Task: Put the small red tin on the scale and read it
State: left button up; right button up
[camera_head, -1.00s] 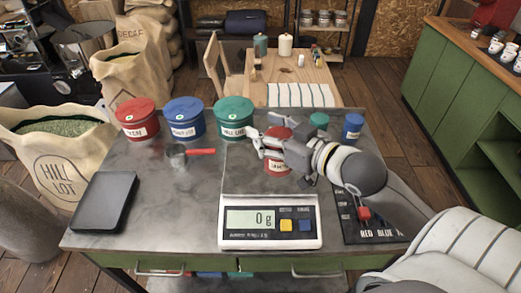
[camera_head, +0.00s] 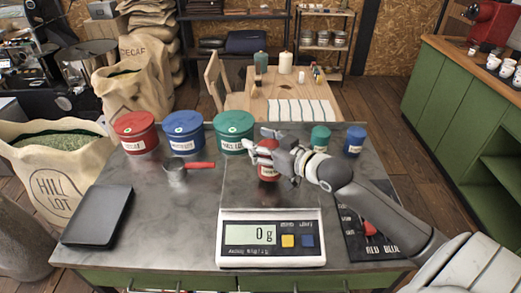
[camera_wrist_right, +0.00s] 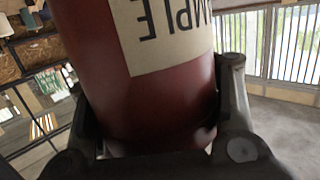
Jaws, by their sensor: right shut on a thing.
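In the right wrist view the tin (camera_wrist_right: 150,95) fills the middle, with a pale label that reads "SAMPLE" upside down, and a finger lies against each side. My right gripper is shut on it. I cannot tell whether the tin's base touches anything. My left gripper is not in view.
Large red (camera_head: 136,133), blue (camera_head: 184,137) and green (camera_head: 234,133) tins line the back left. Small green (camera_head: 320,138) and blue (camera_head: 354,141) tins stand at the back right. A red-handled scoop (camera_head: 178,171) and a dark tray (camera_head: 98,216) lie left. A dark board (camera_head: 368,228) lies right.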

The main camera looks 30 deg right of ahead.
notch_tip(320, 180, down, 2)
jog(key=shift+f, duration=0.1)
jog(key=shift+s, duration=0.1)
jog(key=shift+f, duration=0.15)
jog(key=o, duration=1.3)
jog(key=shift+s, duration=0.1)
jog(key=shift+r+b+v, duration=0.2)
jog(key=shift+b+v, duration=0.4)
jog(key=shift+v, duration=5.3)
jog(key=shift+a, duration=0.1)
